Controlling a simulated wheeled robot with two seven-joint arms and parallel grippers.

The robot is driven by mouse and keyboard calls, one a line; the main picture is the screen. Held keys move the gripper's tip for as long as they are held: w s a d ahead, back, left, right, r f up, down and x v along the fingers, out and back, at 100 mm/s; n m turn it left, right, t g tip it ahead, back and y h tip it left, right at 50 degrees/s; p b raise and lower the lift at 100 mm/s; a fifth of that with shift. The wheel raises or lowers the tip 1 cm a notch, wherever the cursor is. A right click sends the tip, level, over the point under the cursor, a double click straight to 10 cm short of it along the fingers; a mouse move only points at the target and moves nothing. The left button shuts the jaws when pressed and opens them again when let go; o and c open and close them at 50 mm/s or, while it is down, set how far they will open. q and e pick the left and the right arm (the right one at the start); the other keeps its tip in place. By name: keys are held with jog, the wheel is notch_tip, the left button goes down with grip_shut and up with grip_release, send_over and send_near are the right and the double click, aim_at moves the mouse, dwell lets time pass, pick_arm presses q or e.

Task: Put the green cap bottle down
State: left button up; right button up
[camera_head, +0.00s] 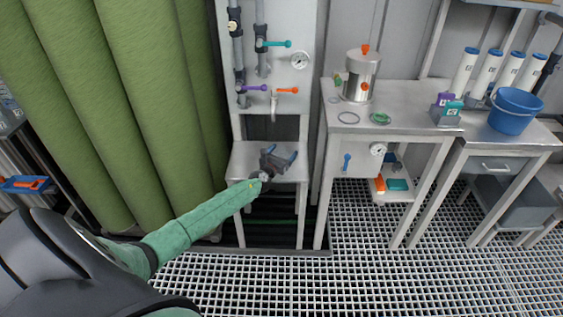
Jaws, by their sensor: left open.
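My left gripper (281,154) is over the small metal shelf (242,163) below the valve panel. I cannot make out a green cap bottle in this view. My gripper and forearm hide part of the shelf top. My right gripper is out of view.
A steel vessel (361,76) and a green ring (380,118) are on the metal table (408,94). White cylinders with blue caps (488,72) and a blue bucket (515,110) are farther right. A green curtain (150,100) hangs left. Grated floor (360,270) lies in front.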

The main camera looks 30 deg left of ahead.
pick_arm(q)
jog(key=shift+w, duration=0.3)
jog(key=c, duration=1.1)
